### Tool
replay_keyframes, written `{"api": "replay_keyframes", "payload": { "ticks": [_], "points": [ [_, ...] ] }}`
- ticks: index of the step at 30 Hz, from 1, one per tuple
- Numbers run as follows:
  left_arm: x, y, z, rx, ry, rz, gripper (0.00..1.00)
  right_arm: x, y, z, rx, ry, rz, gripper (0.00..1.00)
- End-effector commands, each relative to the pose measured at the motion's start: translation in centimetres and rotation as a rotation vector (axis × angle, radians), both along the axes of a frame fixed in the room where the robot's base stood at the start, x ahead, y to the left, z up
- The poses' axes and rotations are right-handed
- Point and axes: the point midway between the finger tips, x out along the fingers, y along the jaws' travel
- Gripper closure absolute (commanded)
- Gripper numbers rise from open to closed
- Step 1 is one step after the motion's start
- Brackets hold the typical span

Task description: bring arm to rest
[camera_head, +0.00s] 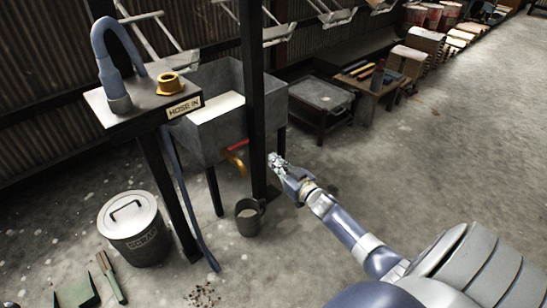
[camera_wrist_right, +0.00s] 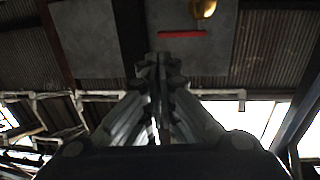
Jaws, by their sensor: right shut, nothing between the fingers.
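My right gripper (camera_head: 277,162) is at the end of my right arm, stretched out from the lower right of the head view. It is shut and empty, in front of the dark post by the grey sink. In the right wrist view its fingers (camera_wrist_right: 163,75) meet at the middle, with nothing between them. My left gripper is not in view.
A grey sink (camera_head: 222,140) has a brass spout (camera_head: 236,163) and a red bar (camera_head: 238,145) near its lower front. A dark post (camera_head: 252,100) stands close to my gripper. A bucket (camera_head: 249,222) and a scrap bin (camera_head: 136,240) are on the floor. The right floor is clear.

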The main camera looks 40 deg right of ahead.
Motion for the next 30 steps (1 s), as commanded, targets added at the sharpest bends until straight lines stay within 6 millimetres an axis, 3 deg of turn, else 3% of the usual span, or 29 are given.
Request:
{"api": "replay_keyframes", "payload": {
  "ticks": [9,11,14,20,24,27,30],
  "points": [
    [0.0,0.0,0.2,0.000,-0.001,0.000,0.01,-0.4,0.5,0.2,-0.001,-0.008,0.008,1.00],
    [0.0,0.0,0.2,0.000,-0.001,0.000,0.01,-0.4,1.7,0.7,-0.002,-0.025,0.029,1.00],
    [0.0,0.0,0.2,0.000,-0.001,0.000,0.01,-0.6,5.7,2.6,-0.012,-0.089,0.097,1.00],
    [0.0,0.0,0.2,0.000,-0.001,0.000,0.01,-3.8,17.8,10.3,-0.018,-0.332,0.283,1.00],
    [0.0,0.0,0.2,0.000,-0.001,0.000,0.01,-8.2,24.9,17.2,0.001,-0.538,0.375,1.00],
    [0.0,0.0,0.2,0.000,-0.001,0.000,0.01,-12.3,28.6,22.5,0.030,-0.697,0.411,1.00],
    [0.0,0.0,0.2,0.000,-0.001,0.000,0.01,-16.8,31.0,27.7,0.064,-0.854,0.420,1.00]
  ]
}}
